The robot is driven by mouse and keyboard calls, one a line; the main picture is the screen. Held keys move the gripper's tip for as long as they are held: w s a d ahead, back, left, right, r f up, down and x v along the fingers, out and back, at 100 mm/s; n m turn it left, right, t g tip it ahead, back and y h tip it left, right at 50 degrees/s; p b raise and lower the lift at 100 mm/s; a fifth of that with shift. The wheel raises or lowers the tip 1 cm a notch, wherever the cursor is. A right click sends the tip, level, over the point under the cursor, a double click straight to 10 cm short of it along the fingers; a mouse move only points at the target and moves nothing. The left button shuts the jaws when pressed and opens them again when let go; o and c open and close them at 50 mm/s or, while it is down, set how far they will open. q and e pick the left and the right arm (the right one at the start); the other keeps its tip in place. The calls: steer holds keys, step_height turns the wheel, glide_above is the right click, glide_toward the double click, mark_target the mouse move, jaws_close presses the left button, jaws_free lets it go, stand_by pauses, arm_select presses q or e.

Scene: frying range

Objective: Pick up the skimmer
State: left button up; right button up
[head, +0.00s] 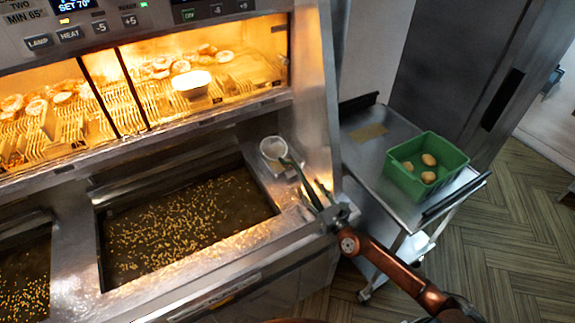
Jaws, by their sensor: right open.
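The skimmer (273,149) shows as a pale round head at the back right corner of the fryer well. A dark strip, which looks like its handle, slants from the head down toward my right gripper. My right gripper (318,196) is open above the steel ledge at the fryer's right end, its fingers pointing up and left toward the skimmer. The fingers overlap the lower end of the dark strip, and I cannot tell whether they touch it. My left gripper is out of view.
The fryer well (188,225) holds dark oil with many golden bits. Above it is a lit warming cabinet (150,85) with food. A steel cart (372,150) on the right carries a green crate (428,186) with several potatoes. Wooden floor lies right of the cart.

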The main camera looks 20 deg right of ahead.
jaws_close()
stand_by(0.6)
steer(key=shift+r, duration=0.1)
